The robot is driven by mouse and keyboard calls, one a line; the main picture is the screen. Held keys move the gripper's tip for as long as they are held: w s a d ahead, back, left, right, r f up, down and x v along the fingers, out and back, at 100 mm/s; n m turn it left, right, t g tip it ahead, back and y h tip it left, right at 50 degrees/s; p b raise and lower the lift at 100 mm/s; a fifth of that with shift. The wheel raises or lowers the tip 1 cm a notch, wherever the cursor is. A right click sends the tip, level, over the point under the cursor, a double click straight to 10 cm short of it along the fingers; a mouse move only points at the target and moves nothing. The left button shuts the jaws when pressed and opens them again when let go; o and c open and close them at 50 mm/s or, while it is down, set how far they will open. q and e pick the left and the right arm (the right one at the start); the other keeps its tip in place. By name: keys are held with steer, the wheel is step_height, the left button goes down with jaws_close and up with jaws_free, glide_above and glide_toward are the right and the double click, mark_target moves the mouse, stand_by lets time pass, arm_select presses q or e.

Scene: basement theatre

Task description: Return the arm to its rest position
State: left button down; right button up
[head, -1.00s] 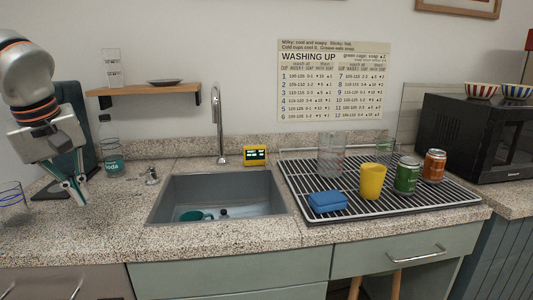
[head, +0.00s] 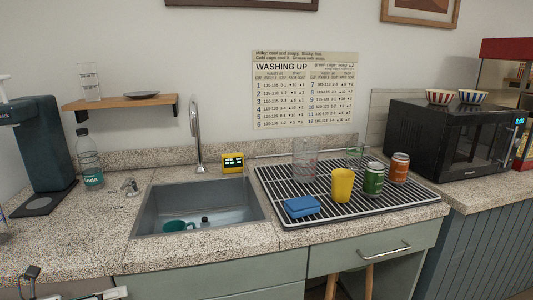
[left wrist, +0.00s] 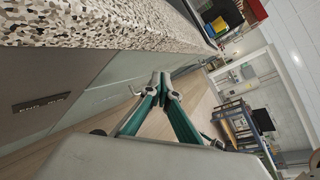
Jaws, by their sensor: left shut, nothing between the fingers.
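My left gripper (left wrist: 162,82) shows in the left wrist view with its two green-sided fingers meeting at the tips. It is shut and empty, beside and below the speckled counter edge (left wrist: 110,22), with the cabinet fronts to the left. In the head view only small parts of my left arm show at the bottom left corner, low in front of the counter. My right gripper is in neither view.
The counter holds a sink (head: 150,220) with a teal mug (head: 178,225), a drying rack (head: 415,208) with a yellow cup (head: 342,185), cans and a blue sponge (head: 301,206), and a microwave (head: 440,140). In the wrist view, open floor lies beyond the fingers.

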arm_select(q)
steer(key=s+d+f+n+t+y+p, duration=0.1)
steer(key=s+d+f+n+t+y, duration=0.15)
steer(key=s+f+n, duration=0.5)
steer(key=s+d+f+n+t+y+p, duration=0.1)
steer(key=s+d+f+n+y+p, duration=0.2)
steer(key=f+n, duration=0.8)
steer(key=s+d+f+n+g+y, duration=0.1)
steer(key=s+d+f+n+g, duration=0.1)
steer(key=s+d+n, duration=0.2)
steer(key=s+d+f+n+g+y, duration=0.1)
steer(key=s+d+f+n+g, duration=0.1)
steer(key=d+n, duration=0.7)
steer(key=shift+s+f+n, duration=0.65)
steer(key=shift+s+n, duration=0.1)
steer(key=shift+s, duration=0.45)
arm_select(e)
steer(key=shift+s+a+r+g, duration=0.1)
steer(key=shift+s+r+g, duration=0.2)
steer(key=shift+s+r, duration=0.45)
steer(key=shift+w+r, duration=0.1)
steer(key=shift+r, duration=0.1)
